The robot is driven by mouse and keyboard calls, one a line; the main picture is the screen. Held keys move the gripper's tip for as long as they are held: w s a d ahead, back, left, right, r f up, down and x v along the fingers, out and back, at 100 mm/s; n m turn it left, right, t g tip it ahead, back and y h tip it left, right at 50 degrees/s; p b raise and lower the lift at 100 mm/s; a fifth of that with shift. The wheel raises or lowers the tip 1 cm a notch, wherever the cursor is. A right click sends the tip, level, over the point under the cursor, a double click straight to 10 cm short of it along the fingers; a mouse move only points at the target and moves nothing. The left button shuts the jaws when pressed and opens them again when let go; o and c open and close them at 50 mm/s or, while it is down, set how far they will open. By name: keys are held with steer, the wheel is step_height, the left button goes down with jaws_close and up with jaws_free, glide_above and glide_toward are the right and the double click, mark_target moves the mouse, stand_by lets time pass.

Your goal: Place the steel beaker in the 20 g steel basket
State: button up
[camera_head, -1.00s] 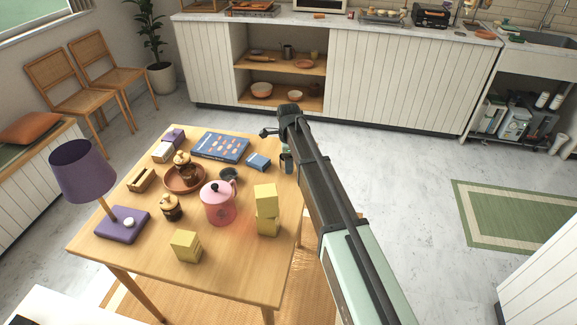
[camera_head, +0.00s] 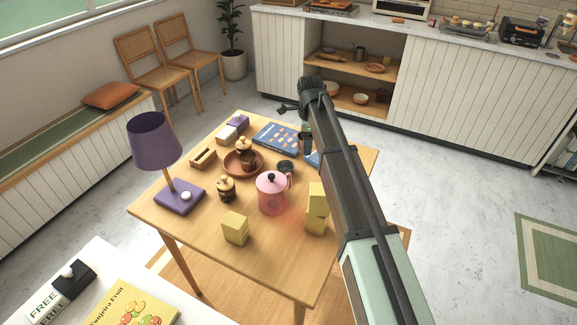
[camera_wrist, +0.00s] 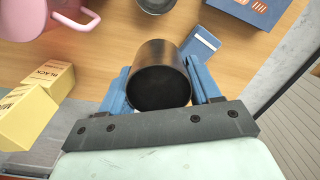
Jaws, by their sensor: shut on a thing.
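The steel beaker (camera_wrist: 160,58) is a dark grey metal cylinder in the wrist view. My gripper (camera_wrist: 161,92) is shut on it, with one blue finger on each side. In the head view my gripper (camera_head: 306,138) is over the table's far right part, and my arm hides most of the beaker. A small dark round cup (camera_head: 286,167), possibly the 20 g steel basket, stands on the table behind the pink pitcher. It also shows, cut off, at the wrist view's top edge (camera_wrist: 156,4). The beaker is apart from it.
The pink pitcher (camera_head: 271,195) and stacked yellow boxes (camera_head: 317,207) stand close by. A blue book (camera_head: 278,139), a brown tray (camera_head: 229,166), wooden-topped jars and a purple lamp (camera_head: 153,143) share the table. The front left tabletop (camera_head: 195,225) is clear.

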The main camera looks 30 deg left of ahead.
steer(key=s+a+r, duration=0.2)
steer(key=a, duration=0.5)
steer(key=shift+m, duration=0.9)
steer(key=shift+w+d+f, duration=0.1)
steer(key=shift+f, duration=2.35)
steer(key=shift+w+f, duration=0.1)
steer(key=shift+f, duration=2.3)
steer(key=shift+f, duration=0.6)
steer(key=o, duration=1.1)
steer(key=shift+r, duration=0.1)
step_height(320, 180, up, 13)
